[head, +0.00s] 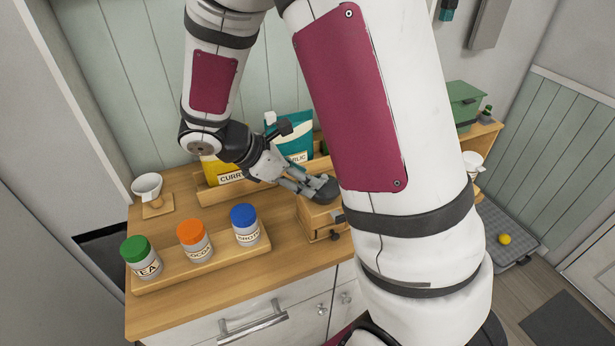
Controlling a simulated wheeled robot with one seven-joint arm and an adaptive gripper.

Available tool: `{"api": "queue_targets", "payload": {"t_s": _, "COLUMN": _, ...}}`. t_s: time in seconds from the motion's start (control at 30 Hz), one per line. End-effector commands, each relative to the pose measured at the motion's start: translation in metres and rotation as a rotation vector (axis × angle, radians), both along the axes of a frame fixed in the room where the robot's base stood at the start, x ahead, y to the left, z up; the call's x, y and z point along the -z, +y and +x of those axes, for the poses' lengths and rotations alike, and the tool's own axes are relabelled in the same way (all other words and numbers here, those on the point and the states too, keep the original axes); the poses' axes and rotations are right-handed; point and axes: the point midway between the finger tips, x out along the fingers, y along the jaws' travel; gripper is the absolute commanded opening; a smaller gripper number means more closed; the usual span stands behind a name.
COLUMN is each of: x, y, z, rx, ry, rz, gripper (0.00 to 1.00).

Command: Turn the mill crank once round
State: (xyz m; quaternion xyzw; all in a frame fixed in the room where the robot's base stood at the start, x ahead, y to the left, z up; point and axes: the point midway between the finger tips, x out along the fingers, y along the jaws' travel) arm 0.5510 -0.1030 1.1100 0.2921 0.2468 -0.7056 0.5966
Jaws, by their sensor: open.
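The mill (314,219) is a small wooden box on the counter, right of the jars, with a dark rounded part (323,190) at its top and a dark knob low on its front. My gripper (304,187) is open, with its grey fingers reaching down right to the top of the mill. The fingertips are at or beside the dark part; I cannot tell whether they touch it. I cannot make out the crank handle clearly. My arm hides the right side of the mill.
Jars with green (135,249), orange (190,232) and blue (243,215) lids stand in a wooden tray (203,268) at the front. Behind are a yellow bag (211,170) and a teal bag (291,146) in a wooden holder. A white cup (146,186) stands at the left.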

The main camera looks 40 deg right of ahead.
Motion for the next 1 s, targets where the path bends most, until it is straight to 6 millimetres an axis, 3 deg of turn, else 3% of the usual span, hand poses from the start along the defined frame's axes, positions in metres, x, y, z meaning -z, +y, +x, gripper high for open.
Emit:
{"api": "queue_targets", "payload": {"t_s": 0.47, "x": 0.0105, "y": -0.0101, "z": -0.0018, "rx": -0.001, "ry": 0.000, "rz": 0.000, "gripper": 0.44}}
{"api": "queue_targets", "payload": {"t_s": 0.67, "x": 0.0103, "y": -0.0099, "z": -0.0018, "rx": -0.001, "ry": 0.000, "rz": 0.000, "gripper": 0.01}}
{"api": "queue_targets", "payload": {"t_s": 1.0, "x": 0.0104, "y": -0.0097, "z": -0.0002, "rx": 0.016, "ry": -0.002, "rz": 0.001, "gripper": 0.00}}
